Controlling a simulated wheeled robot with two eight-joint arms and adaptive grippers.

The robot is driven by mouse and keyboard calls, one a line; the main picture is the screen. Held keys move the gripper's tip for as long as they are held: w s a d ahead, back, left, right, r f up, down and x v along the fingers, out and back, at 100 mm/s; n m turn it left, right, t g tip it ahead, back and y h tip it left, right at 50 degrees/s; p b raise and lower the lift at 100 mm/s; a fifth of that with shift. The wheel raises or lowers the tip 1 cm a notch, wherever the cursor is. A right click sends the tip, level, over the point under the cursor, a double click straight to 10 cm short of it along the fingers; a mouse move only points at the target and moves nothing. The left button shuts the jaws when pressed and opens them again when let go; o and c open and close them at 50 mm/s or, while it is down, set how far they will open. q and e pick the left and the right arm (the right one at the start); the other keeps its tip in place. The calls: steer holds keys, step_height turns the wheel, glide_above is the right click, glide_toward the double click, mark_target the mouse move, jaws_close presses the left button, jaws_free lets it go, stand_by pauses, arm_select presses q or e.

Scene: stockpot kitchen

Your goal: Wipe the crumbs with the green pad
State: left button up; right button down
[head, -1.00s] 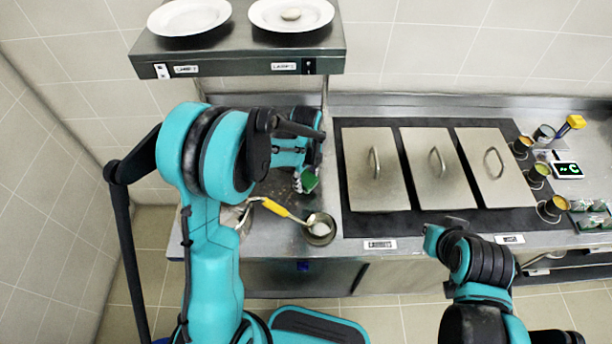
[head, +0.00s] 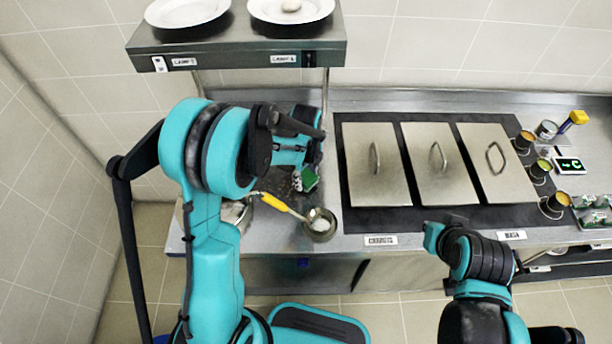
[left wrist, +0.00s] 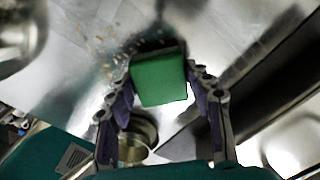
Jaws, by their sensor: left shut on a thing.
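The green pad (left wrist: 159,79) is held between the two fingers of my left gripper (left wrist: 163,95) in the left wrist view. In the head view the pad (head: 309,179) shows as a small green patch beside my left gripper (head: 303,180), low over the steel counter. Small tan crumbs (left wrist: 112,45) lie scattered on the counter just beyond and left of the pad in the left wrist view. My arm hides the crumbs in the head view. I cannot tell if the pad touches the counter. My right arm is at the lower right; its gripper fingers are not clearly visible.
Three lidded wells (head: 375,165) lie to the right. A shelf (head: 235,52) with two white plates overhangs the back. Several small cups (head: 540,170) stand far right.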

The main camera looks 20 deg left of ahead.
arm_select(q)
steer(key=shift+f+b, duration=0.75)
steer(key=shift+f, duration=0.15)
